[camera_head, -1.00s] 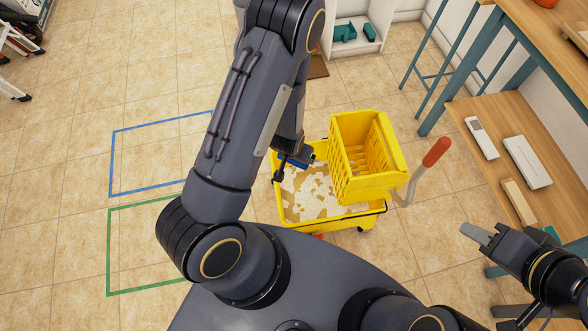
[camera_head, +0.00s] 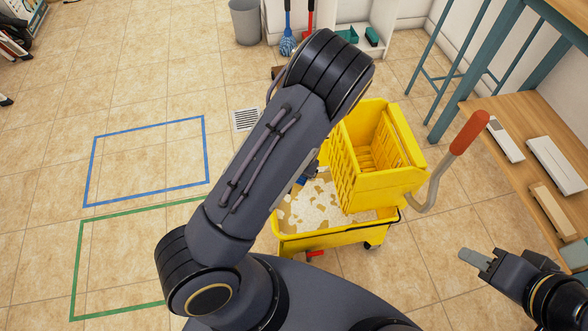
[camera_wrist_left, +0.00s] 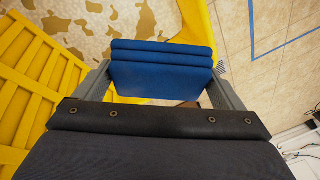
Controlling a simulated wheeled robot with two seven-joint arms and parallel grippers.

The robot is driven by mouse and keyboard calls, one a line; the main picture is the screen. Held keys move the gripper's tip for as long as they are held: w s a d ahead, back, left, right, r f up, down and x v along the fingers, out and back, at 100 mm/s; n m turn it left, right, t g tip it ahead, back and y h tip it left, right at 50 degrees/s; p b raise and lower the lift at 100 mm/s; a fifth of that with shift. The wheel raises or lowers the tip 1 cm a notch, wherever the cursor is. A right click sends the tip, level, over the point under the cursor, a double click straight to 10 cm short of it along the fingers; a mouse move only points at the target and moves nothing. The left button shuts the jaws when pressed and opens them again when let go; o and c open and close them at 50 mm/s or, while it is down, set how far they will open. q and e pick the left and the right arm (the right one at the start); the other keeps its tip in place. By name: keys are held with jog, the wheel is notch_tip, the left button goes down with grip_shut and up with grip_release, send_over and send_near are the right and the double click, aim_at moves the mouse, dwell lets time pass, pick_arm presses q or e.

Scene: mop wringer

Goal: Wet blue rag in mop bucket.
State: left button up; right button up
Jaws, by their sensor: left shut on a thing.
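The yellow mop bucket (camera_head: 345,236) stands on the tiled floor, with pale foam and tan patches (camera_head: 312,205) inside. Its yellow wringer (camera_head: 378,185) sits on the right side, with a red-tipped lever (camera_head: 470,132). My left gripper (camera_wrist_left: 162,72) is shut on the folded blue rag (camera_wrist_left: 162,80), over the bucket's left side in the wrist view. Whether the rag touches the liquid cannot be told. In the head view my left arm hides most of that gripper and rag. My right gripper (camera_head: 475,259) is away from the bucket at the right; its finger gap is unclear.
A blue outline (camera_head: 148,125) and a green outline (camera_head: 78,270) mark clear floor on the left. A grey bin (camera_head: 245,22) and mops (camera_head: 287,40) stand at the back. A wooden shelf (camera_head: 508,180) with several items lies right.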

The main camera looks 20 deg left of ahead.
pick_arm(q)
jog(key=shift+f+b, duration=9.1)
jog(key=shift+f, duration=3.6)
notch_tip(320, 180, up, 22)
jog(key=p, duration=1.7)
jog(key=shift+f, duration=0.2)
